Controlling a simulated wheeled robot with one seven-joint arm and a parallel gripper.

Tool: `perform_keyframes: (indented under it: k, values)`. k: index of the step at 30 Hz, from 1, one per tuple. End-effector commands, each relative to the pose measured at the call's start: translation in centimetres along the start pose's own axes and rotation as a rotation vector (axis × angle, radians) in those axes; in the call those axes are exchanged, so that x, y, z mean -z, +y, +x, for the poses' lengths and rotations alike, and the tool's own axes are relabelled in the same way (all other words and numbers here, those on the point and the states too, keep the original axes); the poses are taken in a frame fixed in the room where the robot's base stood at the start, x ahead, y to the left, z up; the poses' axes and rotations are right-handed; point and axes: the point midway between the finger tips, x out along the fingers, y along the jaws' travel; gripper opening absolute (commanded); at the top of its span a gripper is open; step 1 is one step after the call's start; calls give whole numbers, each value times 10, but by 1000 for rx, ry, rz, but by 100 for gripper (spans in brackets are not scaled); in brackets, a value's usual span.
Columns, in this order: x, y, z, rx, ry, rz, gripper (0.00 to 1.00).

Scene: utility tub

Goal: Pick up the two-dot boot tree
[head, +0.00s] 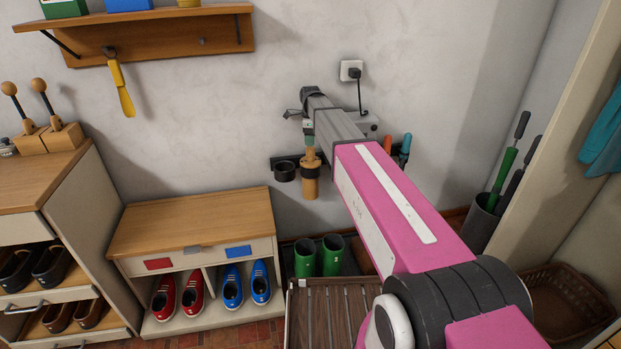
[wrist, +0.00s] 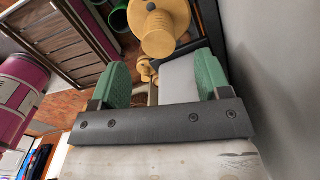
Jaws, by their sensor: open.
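A wooden boot tree (head: 311,185) with a knobbed top stands upright in a black ring of the wall rack. No dots can be made out on it. In the wrist view a pale wooden piece (wrist: 160,30) with a round flange and knob lies just beyond the fingertips; it seems to be the same boot tree. My gripper (head: 308,138) is just above its knob in the head view, apart or barely touching; I cannot tell. In the wrist view my gripper (wrist: 161,62) has its green pads wide apart with nothing clamped between them.
An empty black ring (head: 284,171) is left of the boot tree. Orange- and teal-handled tools (head: 404,148) hang to the right. Green boots (head: 332,255) stand below, beside a slatted rack (head: 332,310). A shoe bench (head: 190,222) is at left. A socket and cord (head: 352,71) are above.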

Motion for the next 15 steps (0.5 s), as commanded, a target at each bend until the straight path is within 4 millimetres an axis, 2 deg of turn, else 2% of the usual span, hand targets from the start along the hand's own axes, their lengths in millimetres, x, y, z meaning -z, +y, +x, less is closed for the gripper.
perform_keyframes:
  k: [3,11,15]
  values:
    - [0,0,19,-1,0,0,70]
    - [0,0,36,0,0,-1,70]
    - [1,1,55,-1,0,-1,70]
